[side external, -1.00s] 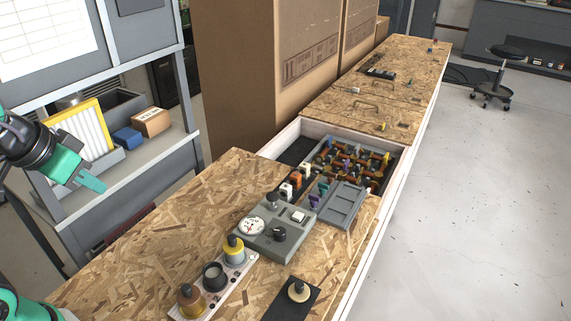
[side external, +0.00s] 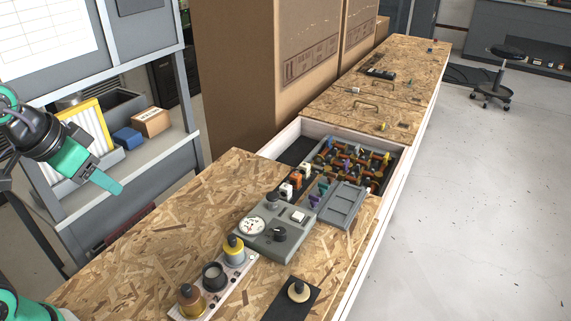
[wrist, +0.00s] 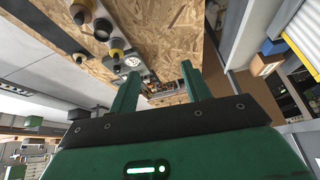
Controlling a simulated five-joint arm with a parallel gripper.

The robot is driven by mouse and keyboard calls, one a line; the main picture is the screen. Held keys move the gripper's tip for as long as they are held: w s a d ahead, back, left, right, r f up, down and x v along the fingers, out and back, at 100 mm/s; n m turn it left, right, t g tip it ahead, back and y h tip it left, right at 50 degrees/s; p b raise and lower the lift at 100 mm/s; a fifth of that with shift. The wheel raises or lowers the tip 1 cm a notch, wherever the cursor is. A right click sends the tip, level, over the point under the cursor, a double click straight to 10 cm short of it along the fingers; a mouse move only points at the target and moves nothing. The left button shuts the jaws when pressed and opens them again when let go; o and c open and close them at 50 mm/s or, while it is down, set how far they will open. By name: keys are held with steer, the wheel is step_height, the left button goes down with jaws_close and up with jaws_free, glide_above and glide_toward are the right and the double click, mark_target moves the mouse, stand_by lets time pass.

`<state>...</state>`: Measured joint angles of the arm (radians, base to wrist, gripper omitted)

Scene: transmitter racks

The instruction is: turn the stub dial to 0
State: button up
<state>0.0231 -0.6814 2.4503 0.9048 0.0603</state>
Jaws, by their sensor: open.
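A grey control box (side external: 265,244) sits on the chipboard bench. It carries a round white dial face (side external: 252,226) with dark markings, a black knob (side external: 280,234) and a white rectangular switch (side external: 298,216). I cannot tell for sure which part is the stub dial, and its setting is too small to read. The white dial face also shows in the wrist view (wrist: 132,62), beyond the fingers. My gripper (side external: 117,187) is at the left, above and well apart from the box. Its green fingers are apart and empty in the wrist view (wrist: 160,70).
A strip with a yellow-collared knob (side external: 234,249), a black cup-like part (side external: 214,276) and a brown knob (side external: 191,299) lies in front of the box. A black plate with a pale knob (side external: 298,290) is at right. Bare chipboard (side external: 150,245) lies left.

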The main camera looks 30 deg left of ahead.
steer(key=w+d+m+g, duration=0.1)
steer(key=w+d+m, duration=0.3)
steer(key=w, duration=0.3)
steer(key=m+g, duration=0.4)
steer(key=m, duration=0.9)
glide_toward(279, 231)
steer(key=shift+a+f, duration=0.2)
steer(key=shift+a, duration=0.1)
steer(key=shift+d+f, duration=0.3)
steer(key=shift+f, duration=0.05)
steer(key=shift+f, duration=0.15)
steer(key=shift+w+f, duration=0.2)
steer(key=shift+f, duration=3.55)
steer(key=c, duration=1)
